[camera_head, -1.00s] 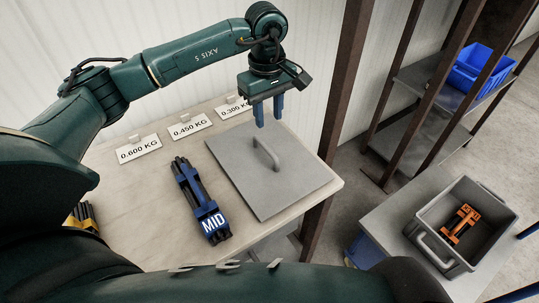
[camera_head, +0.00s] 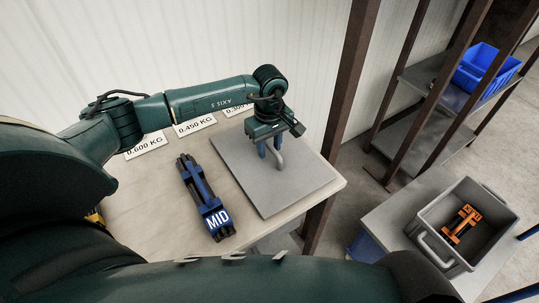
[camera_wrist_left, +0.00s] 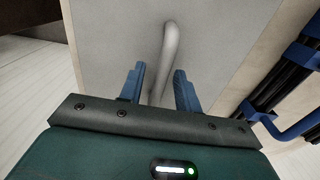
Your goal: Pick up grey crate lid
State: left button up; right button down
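The grey crate lid (camera_head: 290,191) lies flat on the table, with a raised handle (camera_head: 281,158) at its middle. My left gripper (camera_head: 270,152) is low over the lid at the handle's far end. In the left wrist view the blue fingers of the gripper (camera_wrist_left: 160,92) are apart, and the end of the handle (camera_wrist_left: 170,50) reaches in between them. The fingers do not appear closed on it. My right gripper is not in view.
A blue rod bundle marked MID (camera_head: 204,199) lies left of the lid. A grey crate (camera_head: 425,243) with an orange bundle (camera_head: 462,225) stands on a lower table at right. A brown post (camera_head: 345,110) rises beside the table.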

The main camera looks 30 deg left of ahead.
pick_arm(q)
jog(key=shift+f, duration=0.2)
grip_shut()
jog(key=shift+r, duration=0.15)
dwell(0.3)
